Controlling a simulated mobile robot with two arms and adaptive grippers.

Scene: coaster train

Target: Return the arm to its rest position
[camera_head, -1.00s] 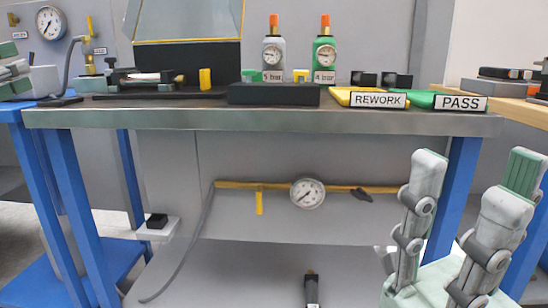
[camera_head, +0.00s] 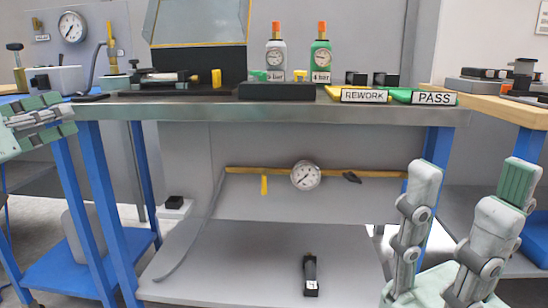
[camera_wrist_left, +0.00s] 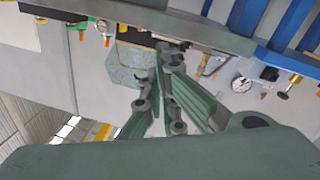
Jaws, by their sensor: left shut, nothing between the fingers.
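My left gripper (camera_head: 44,118) is at the left edge of the head view, in front of the side bench. Its green fingers are shut and hold nothing. They also show close together in the left wrist view (camera_wrist_left: 168,92). My right gripper (camera_head: 462,205) stands at the lower right of the head view. Its fingers point up and are spread wide apart, with nothing between them.
The metal-topped workbench (camera_head: 190,112) bears gauged bottles, a yellow REWORK tray (camera_head: 340,96) and a green PASS tray (camera_head: 400,96). Its lower shelf (camera_head: 240,262) carries a black device (camera_head: 310,276). A wooden-topped bench (camera_head: 510,107) stands at right.

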